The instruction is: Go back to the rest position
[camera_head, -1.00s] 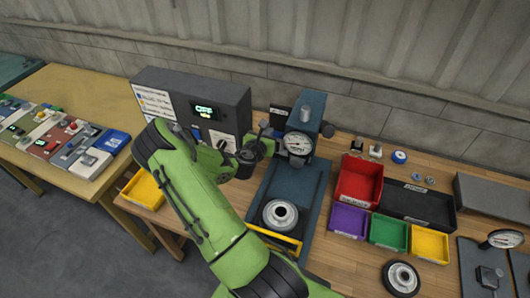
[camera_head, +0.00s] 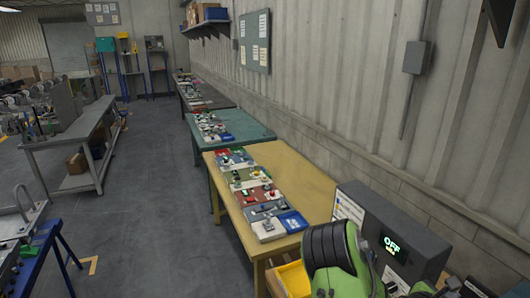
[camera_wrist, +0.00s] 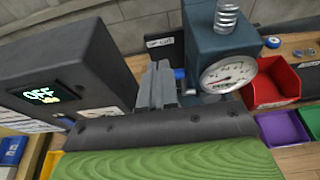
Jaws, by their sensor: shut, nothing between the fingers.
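My gripper (camera_wrist: 162,84) shows in the wrist view with its two grey fingers together and nothing between them. It points over the bench between a dark control box (camera_wrist: 70,62) and a blue-grey press with a round dial gauge (camera_wrist: 228,75). The box's green display reads OFF. In the head view my green arm is at the lower right, in front of the same control box (camera_head: 392,235). The gripper is not clearly visible there.
In the wrist view a red bin (camera_wrist: 262,93) and a purple bin (camera_wrist: 282,128) lie right of the press. In the head view a yellow table (camera_head: 236,205) with several devices stands left of the box. Open floor (camera_head: 150,215) lies further left.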

